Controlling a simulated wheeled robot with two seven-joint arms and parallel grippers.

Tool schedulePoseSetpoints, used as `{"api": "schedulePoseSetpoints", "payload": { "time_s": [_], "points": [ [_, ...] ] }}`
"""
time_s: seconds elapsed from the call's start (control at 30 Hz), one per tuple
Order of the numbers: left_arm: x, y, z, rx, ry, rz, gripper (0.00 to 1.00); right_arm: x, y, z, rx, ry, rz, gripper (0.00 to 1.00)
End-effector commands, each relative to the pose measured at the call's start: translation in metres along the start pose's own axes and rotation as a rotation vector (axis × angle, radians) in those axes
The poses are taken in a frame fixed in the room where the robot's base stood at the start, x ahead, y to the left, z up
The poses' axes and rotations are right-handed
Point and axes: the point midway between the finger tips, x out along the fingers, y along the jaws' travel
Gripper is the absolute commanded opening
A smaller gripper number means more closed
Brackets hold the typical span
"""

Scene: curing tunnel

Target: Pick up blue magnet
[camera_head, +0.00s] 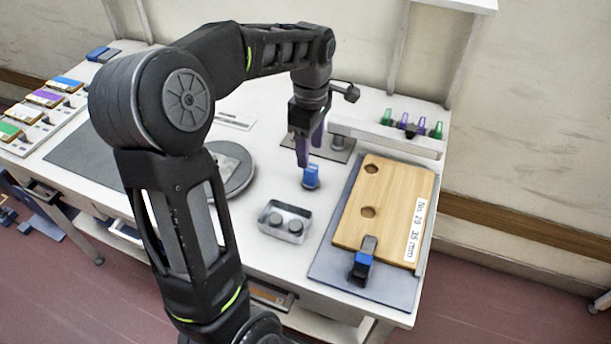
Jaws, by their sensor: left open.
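A small upright blue block (311,177), which looks like the blue magnet, stands on the white table near its middle. My left gripper (308,152) points down just above it, with its fingers apart and nothing seen between them. I cannot tell whether a fingertip touches the block. A second blue piece (362,262) sits with a dark clamp-like part at the near edge of the wooden board (385,205). My right gripper is out of view.
A metal tray (285,222) with two dark round pieces stands just nearer. A rack (385,133) with green and purple clips is at the back right. A round grey plate (232,170) lies left of the block, partly behind my arm.

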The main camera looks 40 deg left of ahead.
Motion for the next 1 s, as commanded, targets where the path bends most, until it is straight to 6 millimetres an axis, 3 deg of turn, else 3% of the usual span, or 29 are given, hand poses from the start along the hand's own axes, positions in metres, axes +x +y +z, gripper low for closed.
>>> {"api": "schedulePoseSetpoints", "payload": {
  "time_s": [0.33,0.63,1.0],
  "points": [
    [0.002,0.0,0.0,0.001,0.0,0.0,0.55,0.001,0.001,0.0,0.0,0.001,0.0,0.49],
    [0.027,-0.001,0.0,0.0,0.0,-0.002,0.55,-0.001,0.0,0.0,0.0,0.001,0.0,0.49],
    [0.031,-0.001,0.001,0.0,0.0,-0.002,0.55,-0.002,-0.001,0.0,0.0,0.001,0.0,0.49]
  ]
}}
